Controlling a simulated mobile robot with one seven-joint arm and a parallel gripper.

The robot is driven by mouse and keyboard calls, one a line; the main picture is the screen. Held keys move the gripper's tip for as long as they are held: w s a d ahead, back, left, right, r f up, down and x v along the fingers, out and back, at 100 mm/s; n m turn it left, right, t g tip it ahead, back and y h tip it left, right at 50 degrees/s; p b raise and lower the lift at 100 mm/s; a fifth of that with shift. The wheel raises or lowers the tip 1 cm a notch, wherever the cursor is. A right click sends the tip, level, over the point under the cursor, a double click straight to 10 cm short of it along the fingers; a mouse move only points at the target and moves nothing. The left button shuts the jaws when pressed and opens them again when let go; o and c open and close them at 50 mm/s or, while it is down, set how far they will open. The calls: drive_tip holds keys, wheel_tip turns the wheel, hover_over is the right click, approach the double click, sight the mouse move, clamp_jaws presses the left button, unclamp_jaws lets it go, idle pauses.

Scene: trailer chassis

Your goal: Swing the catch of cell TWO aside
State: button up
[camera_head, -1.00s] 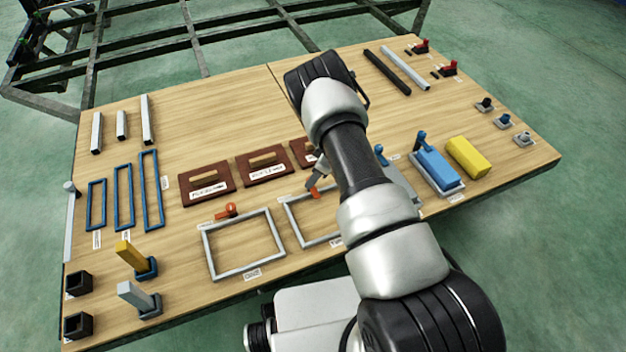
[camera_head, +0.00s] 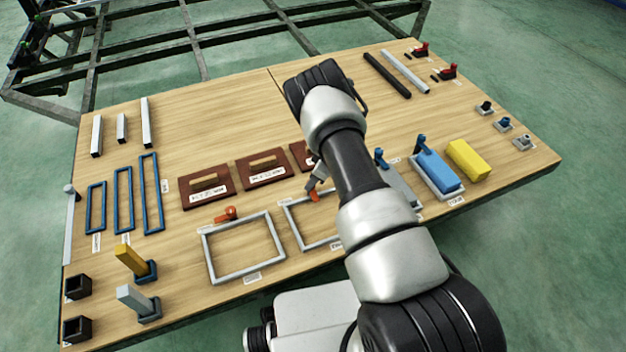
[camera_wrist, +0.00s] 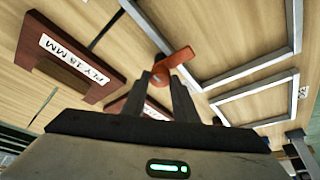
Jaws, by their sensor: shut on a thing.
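Two grey rectangular frames lie on the wooden table. The left frame (camera_head: 244,279) has an orange catch (camera_head: 229,213) at its far edge. The second frame (camera_head: 294,227), partly hidden by my arm, has its own orange catch (camera_head: 314,196). My gripper (camera_head: 313,184) is at this second catch, mostly hidden behind my arm in the head view. In the wrist view, the fingers of my gripper (camera_wrist: 160,80) are closed on the knob end of the orange catch (camera_wrist: 178,58). The cell labels are too small to read.
Brown boards with handles (camera_head: 205,188) lie just beyond the frames. A blue block (camera_head: 437,168) in a grey tray and a yellow block (camera_head: 468,159) are to the right. Blue frames (camera_head: 124,197) and upright posts (camera_head: 131,259) are at the left. The table's far middle is clear.

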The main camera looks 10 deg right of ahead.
drive_tip(key=m+p, duration=0.1)
drive_tip(key=m+h+p, duration=0.1)
drive_tip(key=m, duration=0.1)
drive_tip(key=shift+s+a+r+t, duration=0.1)
drive_tip(key=shift+a+r+t, duration=0.05)
drive_tip(key=shift+t, duration=0.15)
drive_tip(key=m+h+p, duration=0.1)
drive_tip(key=m, duration=0.3)
drive_tip(key=shift+t, duration=0.4)
drive_tip(key=m+b, duration=0.1)
drive_tip(key=m+h+b, duration=0.1)
drive_tip(key=m, duration=0.1)
drive_tip(key=shift+a+f+m+h+b, duration=0.25)
drive_tip(key=shift+f+m+h+b, duration=0.05)
drive_tip(key=shift+f+h+b, duration=0.1)
drive_tip(key=m+h+b, duration=0.1)
drive_tip(key=m+b, duration=0.1)
drive_tip(key=shift+a+m, duration=0.15)
drive_tip(key=shift+m, duration=0.15)
drive_tip(key=shift+r+m+g+h+b, duration=0.15)
drive_tip(key=shift+m+h+b, duration=0.25)
drive_tip(key=shift+m, duration=0.65)
drive_tip(key=shift+r+m+g+h+b, duration=0.15)
drive_tip(key=shift+m+h+b, duration=0.2)
drive_tip(key=shift+m, duration=0.7)
drive_tip(key=o, duration=1)
